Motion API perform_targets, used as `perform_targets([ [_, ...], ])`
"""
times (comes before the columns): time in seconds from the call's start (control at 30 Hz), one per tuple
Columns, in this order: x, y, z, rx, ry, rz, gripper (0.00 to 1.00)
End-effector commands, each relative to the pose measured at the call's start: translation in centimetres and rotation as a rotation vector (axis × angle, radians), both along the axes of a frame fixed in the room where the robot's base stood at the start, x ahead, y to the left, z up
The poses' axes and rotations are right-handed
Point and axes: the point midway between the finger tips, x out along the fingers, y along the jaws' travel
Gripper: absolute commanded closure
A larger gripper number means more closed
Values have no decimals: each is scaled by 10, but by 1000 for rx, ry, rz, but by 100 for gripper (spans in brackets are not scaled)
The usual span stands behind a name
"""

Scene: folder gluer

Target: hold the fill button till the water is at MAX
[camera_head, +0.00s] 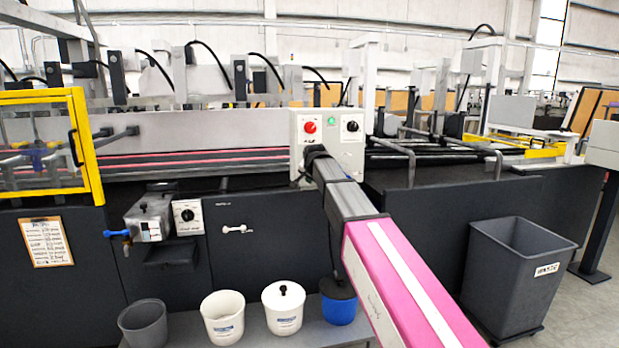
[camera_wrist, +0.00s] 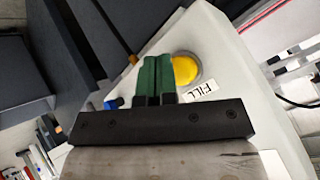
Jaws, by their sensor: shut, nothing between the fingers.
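The yellow fill button (camera_wrist: 186,68) sits on a white panel (camera_wrist: 225,60) in the wrist view, beside a small label reading FILL (camera_wrist: 201,93). My gripper (camera_wrist: 159,62) has green fingers, which are shut together and empty. In the picture the fingertips overlap the button's left side; I cannot tell whether they touch it. In the head view my arm reaches to a light grey control box (camera_head: 341,157), where the arm hides part of its face, and the fill button does not show. I see no water level or MAX mark in either view.
The control box carries a red button (camera_head: 310,127), a green lamp (camera_head: 331,121) and a black knob (camera_head: 351,126). Several tubs, including a white one (camera_head: 222,317), stand on a low shelf. A grey waste bin (camera_head: 515,275) stands on the floor at right.

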Motion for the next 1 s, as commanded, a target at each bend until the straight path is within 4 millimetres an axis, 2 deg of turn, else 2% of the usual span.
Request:
perform_targets([
  [0.17,-8,-2,0,0,0,0,100],
  [0.63,-46,-13,0,0,0,0,100],
  [1.0,-48,-14,-1,0,1,0,100],
])
